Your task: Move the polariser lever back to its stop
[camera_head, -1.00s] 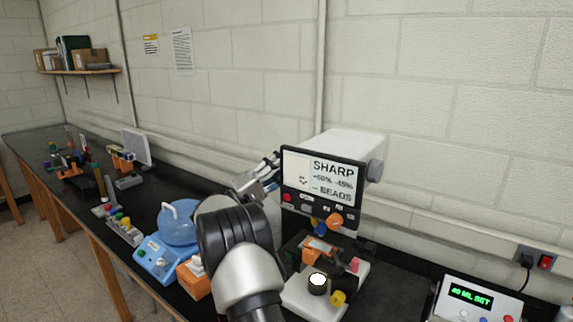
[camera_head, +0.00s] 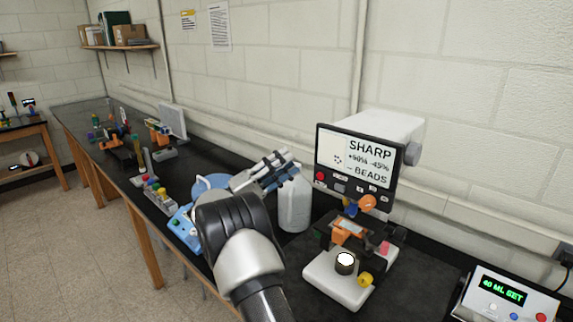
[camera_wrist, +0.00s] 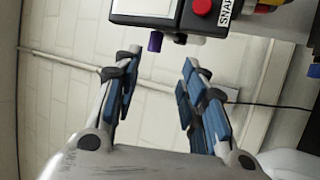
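A microscope with a white body and a dark-framed screen (camera_head: 355,162) reading SHARP stands at the right in the head view. Orange and blue parts (camera_head: 367,202) hang under its head, above an orange stage (camera_head: 347,231) and a lit round lamp (camera_head: 346,262). I cannot tell for sure which part is the polariser lever. My gripper (camera_head: 283,168) is raised left of the screen, apart from the microscope. In the wrist view my gripper (camera_wrist: 158,88) is open and empty; a dark housing with a red button (camera_wrist: 202,7) and a purple stub (camera_wrist: 155,41) lies beyond its fingertips.
A white bottle (camera_head: 294,205) stands between my arm and the microscope. A blue device (camera_head: 184,229) is partly behind my arm. A box with a green display (camera_head: 503,296) is at the lower right. A rack of coloured caps (camera_head: 160,196) stands left.

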